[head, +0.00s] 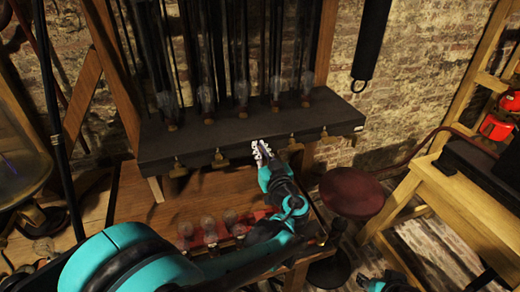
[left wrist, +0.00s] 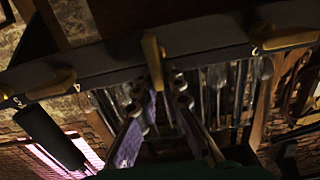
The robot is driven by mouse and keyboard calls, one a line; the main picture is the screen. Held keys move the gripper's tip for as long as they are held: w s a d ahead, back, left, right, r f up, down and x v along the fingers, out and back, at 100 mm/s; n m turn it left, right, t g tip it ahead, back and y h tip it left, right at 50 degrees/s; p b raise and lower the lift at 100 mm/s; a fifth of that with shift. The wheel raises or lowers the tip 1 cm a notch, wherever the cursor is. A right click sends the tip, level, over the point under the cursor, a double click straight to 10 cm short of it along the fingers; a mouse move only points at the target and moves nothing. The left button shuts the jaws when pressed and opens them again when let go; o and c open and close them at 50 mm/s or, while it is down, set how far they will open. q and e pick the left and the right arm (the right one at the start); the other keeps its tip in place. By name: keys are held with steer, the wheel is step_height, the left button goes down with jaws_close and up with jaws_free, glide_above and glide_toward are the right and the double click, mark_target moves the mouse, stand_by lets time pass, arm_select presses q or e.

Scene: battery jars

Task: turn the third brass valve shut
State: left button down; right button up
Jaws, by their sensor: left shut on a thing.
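A row of several brass valves runs along the front edge of the dark shelf (head: 200,143). The first (head: 178,166) and second (head: 220,159) are left of my left gripper (head: 260,153); the fourth (head: 294,144) and fifth (head: 325,132) are right of it. My left gripper is at the third valve, shut on its handle, and covers most of it in the head view. In the left wrist view the third valve's brass handle (left wrist: 153,60) reaches down between the fingers, crosswise to the shelf edge. Neighbouring handles (left wrist: 50,86) and (left wrist: 285,40) lie more along the edge.
Glass jars (head: 242,92) stand on the shelf behind the valves. More glass pieces (head: 208,228) stand on the wooden bench below, near my left arm. A round red stool (head: 352,192) and a wooden table (head: 450,200) are at the right. Part of my right arm shows at the bottom edge.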

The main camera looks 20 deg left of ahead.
arm_select(q)
steer(key=shift+m, duration=0.3)
steer(key=shift+w+d+f+m+b, duration=0.2)
steer(key=shift+d+f+m, duration=0.2)
steer(key=shift+m, duration=2.45)
steer(key=shift+w+d+f+m+b, duration=0.1)
steer(key=shift+w+d+f+m, duration=0.3)
steer(key=shift+m, duration=2.5)
steer(key=shift+w+d+f+m+b, duration=0.1)
steer(key=shift+d+f+m, duration=0.3)
steer(key=shift+m, duration=2.45)
steer(key=shift+a+f, duration=0.15)
steer(key=c, duration=1.6)
jaws_free()
steer(key=shift+s, duration=0.15)
